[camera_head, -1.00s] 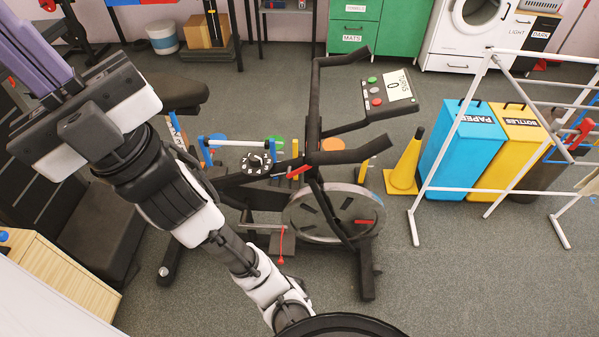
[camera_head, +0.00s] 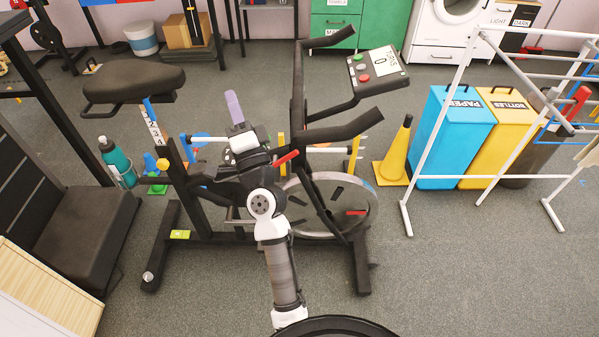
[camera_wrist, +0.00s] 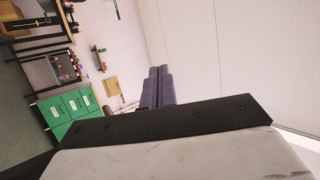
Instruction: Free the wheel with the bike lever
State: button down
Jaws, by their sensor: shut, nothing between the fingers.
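The exercise bike stands in the middle of the head view. Its grey wheel (camera_head: 365,203) has dark slots and a red mark, and is partly hidden by the bike frame and my arm. A short red lever (camera_head: 286,158) sticks up at a slant on the frame, just right of my wrist. My gripper (camera_head: 233,104) has purple fingers, shut and empty, pointing up and away to the left of the lever. It looks clear of the lever. In the wrist view the fingers (camera_wrist: 157,86) point toward the back wall, and no bike part shows there.
The handlebar (camera_head: 340,127) and the console (camera_head: 377,68) are right of my gripper, the black seat (camera_head: 133,80) left. A yellow cone (camera_head: 396,150), a blue paper bin (camera_head: 450,140) and a white drying rack (camera_head: 440,120) stand to the right. The front right floor is clear.

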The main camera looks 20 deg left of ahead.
jog(key=w+d+f+m+h+b, duration=0.1)
jog(key=d+f+m, duration=0.4)
jog(key=f, duration=0.6)
jog(key=w+d+f+m+h+b, duration=0.2)
jog(key=d+f+m+h, duration=0.2)
jog(key=f, duration=0.7)
jog(key=w+d+f+m+h+b, duration=0.1)
jog(key=d+f+m+h, duration=0.1)
jog(key=d+f+m, duration=0.4)
notch_tip(320, 180, down, 5)
jog(key=shift+w+d+r+m, duration=0.1)
jog(key=shift+w+d+m, duration=0.25)
jog(key=shift+d, duration=0.55)
jog(key=w+a+r+p, duration=0.1)
jog(key=w+a, duration=0.1)
jog(key=w+a+r+p, duration=0.2)
jog(key=w, duration=0.1)
jog(key=w+a+r+p, duration=0.1)
jog(key=w+a+r, duration=0.1)
jog(key=w+a, duration=0.1)
jog(key=shift+p, duration=0.35)
